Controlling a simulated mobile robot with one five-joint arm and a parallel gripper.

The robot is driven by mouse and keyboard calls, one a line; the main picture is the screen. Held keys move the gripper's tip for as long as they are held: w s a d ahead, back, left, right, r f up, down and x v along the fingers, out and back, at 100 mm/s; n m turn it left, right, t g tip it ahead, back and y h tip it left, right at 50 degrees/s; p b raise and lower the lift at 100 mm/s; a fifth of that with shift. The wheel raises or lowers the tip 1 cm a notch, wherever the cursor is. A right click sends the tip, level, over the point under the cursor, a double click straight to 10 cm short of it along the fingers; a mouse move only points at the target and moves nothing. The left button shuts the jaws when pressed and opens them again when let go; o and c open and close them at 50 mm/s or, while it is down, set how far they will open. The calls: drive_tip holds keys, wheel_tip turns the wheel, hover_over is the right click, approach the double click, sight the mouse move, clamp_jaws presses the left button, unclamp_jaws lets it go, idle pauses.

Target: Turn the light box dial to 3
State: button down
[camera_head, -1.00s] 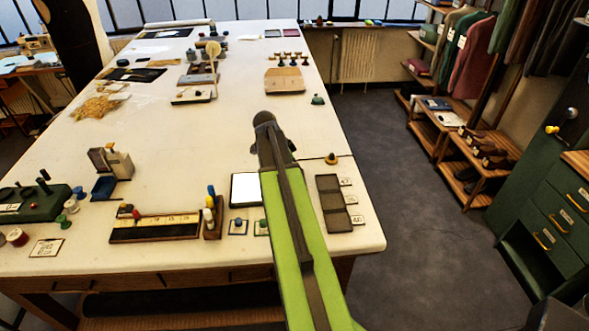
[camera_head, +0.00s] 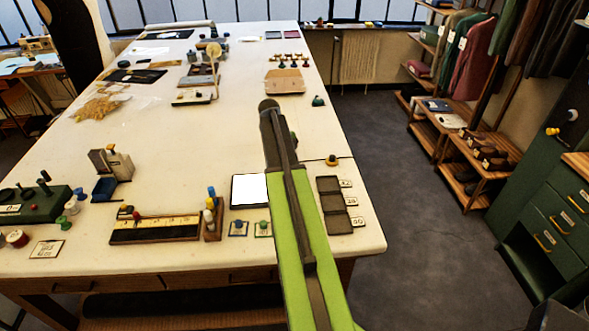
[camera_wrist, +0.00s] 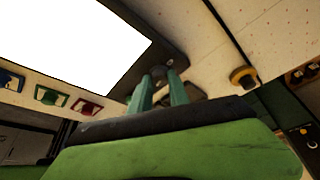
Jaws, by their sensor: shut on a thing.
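The light box (camera_head: 249,190) lies on the table, its white panel lit, left of my arm in the head view. In the wrist view its bright panel (camera_wrist: 70,40) fills the upper left, with a dark frame (camera_wrist: 150,30) along its right side. A small grey dial (camera_wrist: 172,76) is at the frame's lower right. My gripper (camera_wrist: 164,88) has its two green fingers around the dial and is shut on it. My arm hides the dial and the fingers in the head view. The dial's marks and setting cannot be read.
Cards with blue (camera_head: 238,229) and green (camera_head: 263,229) pieces lie in front of the light box. A dark compartment tray (camera_head: 333,205) is right of my arm, near the table's right edge. A yellow knobbed piece (camera_head: 332,160) stands behind it. The table's middle is mostly clear.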

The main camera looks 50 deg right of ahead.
drive_tip(key=shift+s+m+y, duration=0.1)
drive_tip(key=shift+m+y, duration=0.3)
drive_tip(key=shift+m, duration=0.5)
drive_tip(key=c, duration=1.3)
unclamp_jaws()
drive_tip(key=shift+d, duration=0.1)
drive_tip(key=shift+o, duration=0.2)
drive_tip(key=p+v, duration=1.6)
drive_tip(key=v, duration=0.1)
drive_tip(key=shift+w, duration=0.2)
